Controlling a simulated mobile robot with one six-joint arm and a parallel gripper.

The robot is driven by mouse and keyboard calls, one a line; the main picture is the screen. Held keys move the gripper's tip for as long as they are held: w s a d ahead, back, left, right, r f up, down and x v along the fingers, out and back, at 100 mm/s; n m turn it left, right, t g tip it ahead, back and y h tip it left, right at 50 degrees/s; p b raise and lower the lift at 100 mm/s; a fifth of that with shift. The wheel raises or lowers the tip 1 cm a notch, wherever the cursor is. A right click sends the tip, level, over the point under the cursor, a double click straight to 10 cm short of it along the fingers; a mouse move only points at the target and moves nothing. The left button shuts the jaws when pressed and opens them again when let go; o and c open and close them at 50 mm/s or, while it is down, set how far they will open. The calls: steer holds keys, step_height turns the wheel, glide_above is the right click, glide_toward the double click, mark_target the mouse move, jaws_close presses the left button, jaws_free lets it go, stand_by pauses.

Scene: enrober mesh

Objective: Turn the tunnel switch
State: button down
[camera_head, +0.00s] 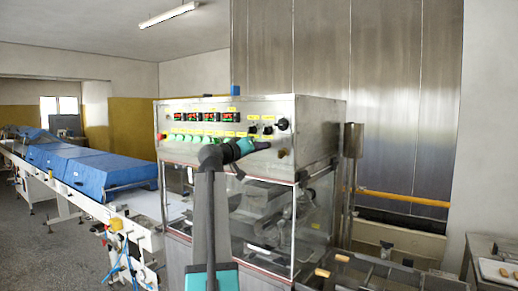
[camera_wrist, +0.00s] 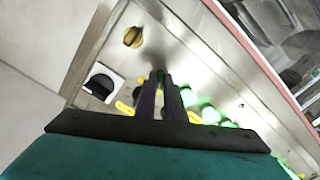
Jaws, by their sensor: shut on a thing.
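The steel control panel (camera_head: 225,108) of the machine faces me, with a row of green lights and several small dark switches with yellow labels. The labels are too small to read, so I cannot tell by name which one is the tunnel switch. My gripper (camera_head: 266,145) is at the panel's right part, just below two small black switches (camera_head: 260,130). In the wrist view my gripper (camera_wrist: 161,74) has its dark fingers close together, shut on a small switch at the panel face. The fingers hide nearly all of that switch, so its angle cannot be seen.
A large black rotary knob (camera_wrist: 100,84) on a white plate and a yellowish knob (camera_wrist: 133,37) sit near the fingers. Green lit buttons (camera_wrist: 210,115) are on the other side. Below the panel is a clear-walled housing (camera_head: 270,220). A conveyor with blue covers (camera_head: 105,170) runs left.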

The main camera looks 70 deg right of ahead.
steer(key=shift+f+m+b, duration=0.2)
steer(key=shift+m+b, duration=0.7)
steer(key=shift+b, duration=1.25)
steer(key=m+b, duration=0.5)
steer(key=b, duration=0.3)
steer(key=m+b, duration=0.5)
steer(key=b, duration=0.3)
steer(key=shift+w+r, duration=0.1)
steer(key=shift+r, duration=0.1)
steer(key=shift+b, duration=0.35)
steer(key=c, duration=1.8)
jaws_free()
steer(key=shift+c, duration=0.2)
steer(key=shift+a, duration=0.15)
